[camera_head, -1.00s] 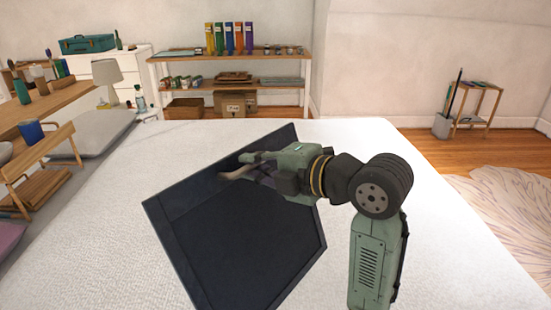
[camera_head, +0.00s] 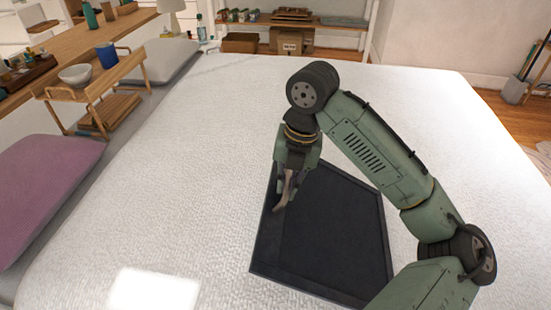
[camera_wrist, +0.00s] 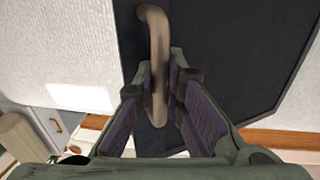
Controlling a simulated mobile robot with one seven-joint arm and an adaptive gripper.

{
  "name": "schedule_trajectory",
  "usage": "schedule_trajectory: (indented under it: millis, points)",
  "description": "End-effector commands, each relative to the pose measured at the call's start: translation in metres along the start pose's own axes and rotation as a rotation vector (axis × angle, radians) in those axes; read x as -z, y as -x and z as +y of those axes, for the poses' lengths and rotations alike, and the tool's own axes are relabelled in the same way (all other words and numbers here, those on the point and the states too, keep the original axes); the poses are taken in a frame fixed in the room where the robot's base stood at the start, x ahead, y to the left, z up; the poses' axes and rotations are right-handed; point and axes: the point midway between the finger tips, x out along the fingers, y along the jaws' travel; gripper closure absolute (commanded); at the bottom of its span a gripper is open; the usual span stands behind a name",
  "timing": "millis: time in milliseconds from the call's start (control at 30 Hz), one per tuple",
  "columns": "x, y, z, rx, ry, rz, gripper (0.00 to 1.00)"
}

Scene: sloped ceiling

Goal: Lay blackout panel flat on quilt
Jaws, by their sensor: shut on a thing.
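The blackout panel (camera_head: 335,230) is a dark, flat, framed board with a curved tan handle (camera_head: 284,192) near its left edge. It is over the white quilt (camera_head: 180,170) in the head view, its broad face visible. I cannot tell whether all of it touches the quilt. My gripper (camera_head: 287,186) is at the handle. In the wrist view, the purple-padded fingers of my gripper (camera_wrist: 163,88) are shut on the handle (camera_wrist: 157,40), with the panel (camera_wrist: 230,50) behind.
A mauve pillow (camera_head: 45,190) and a wooden tray table (camera_head: 95,85) with a blue cup (camera_head: 107,55) and a bowl (camera_head: 75,75) stand at the left. A low shelf (camera_head: 340,45) is at the back. The quilt is clear left of and beyond the panel.

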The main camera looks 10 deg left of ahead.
Motion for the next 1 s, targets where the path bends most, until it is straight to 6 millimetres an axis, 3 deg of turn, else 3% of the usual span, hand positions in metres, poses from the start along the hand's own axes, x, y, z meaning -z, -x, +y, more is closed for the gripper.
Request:
schedule_trajectory:
  millis: [133, 567, 1000]
  points:
    - [0.0032, -0.0065, -0.0104, 0.036, 0.008, -0.001, 1.00]
    - [0.0030, -0.0065, -0.0100, 0.062, 0.012, -0.003, 1.00]
    - [0.0025, -0.0074, -0.0098, 0.401, 0.010, -0.005, 1.00]
